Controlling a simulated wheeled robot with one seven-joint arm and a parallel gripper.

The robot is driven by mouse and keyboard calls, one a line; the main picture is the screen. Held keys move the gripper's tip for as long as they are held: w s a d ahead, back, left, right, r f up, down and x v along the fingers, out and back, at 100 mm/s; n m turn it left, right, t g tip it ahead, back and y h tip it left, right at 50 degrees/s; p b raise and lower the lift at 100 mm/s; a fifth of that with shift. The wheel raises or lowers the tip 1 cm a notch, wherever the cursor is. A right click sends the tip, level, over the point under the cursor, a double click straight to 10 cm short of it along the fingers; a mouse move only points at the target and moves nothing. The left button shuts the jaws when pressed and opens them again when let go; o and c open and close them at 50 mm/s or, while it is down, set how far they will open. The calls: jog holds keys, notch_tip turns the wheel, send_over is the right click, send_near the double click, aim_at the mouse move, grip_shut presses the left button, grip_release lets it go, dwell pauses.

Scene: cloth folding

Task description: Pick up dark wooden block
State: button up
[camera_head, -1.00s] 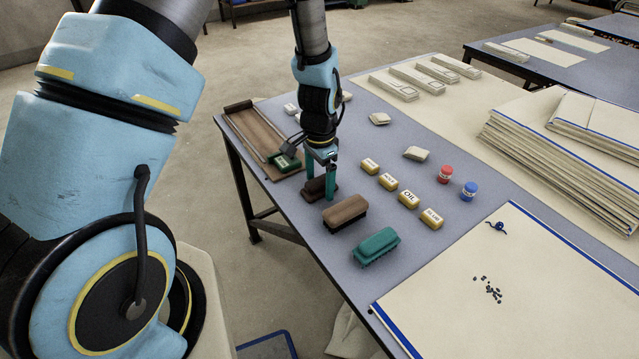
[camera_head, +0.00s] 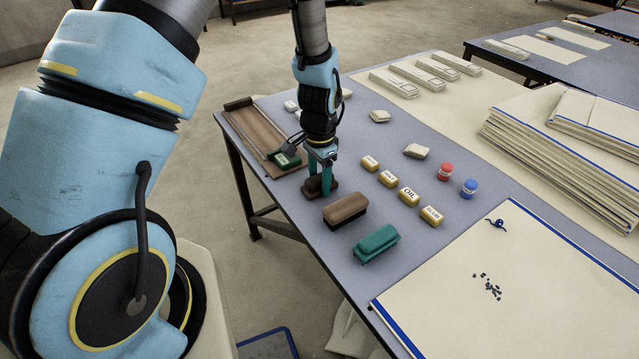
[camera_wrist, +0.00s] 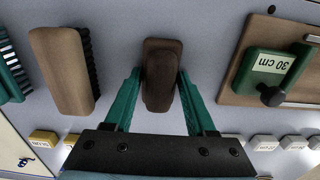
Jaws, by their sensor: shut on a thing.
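The dark wooden block (camera_head: 314,187) is small and dark brown with a rounded top. It rests on the blue-grey table near its left edge. In the wrist view the block (camera_wrist: 161,75) is upright in the middle. My gripper (camera_head: 320,182) points straight down, and its teal fingers are closed around the block. In the wrist view my gripper (camera_wrist: 160,84) has one finger on each side of the block. The fingers hide part of the block in the head view.
A brown brush (camera_head: 345,209) and a green brush (camera_head: 376,243) lie nearer the front. A wooden tray with a green 30 cm block (camera_head: 287,159) is to the left.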

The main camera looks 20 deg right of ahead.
aim_at(319, 176)
grip_shut()
jog(key=shift+r, duration=0.1)
notch_tip(319, 176, up, 10)
jog(key=shift+f+b, duration=0.1)
jog(key=shift+b, duration=0.7)
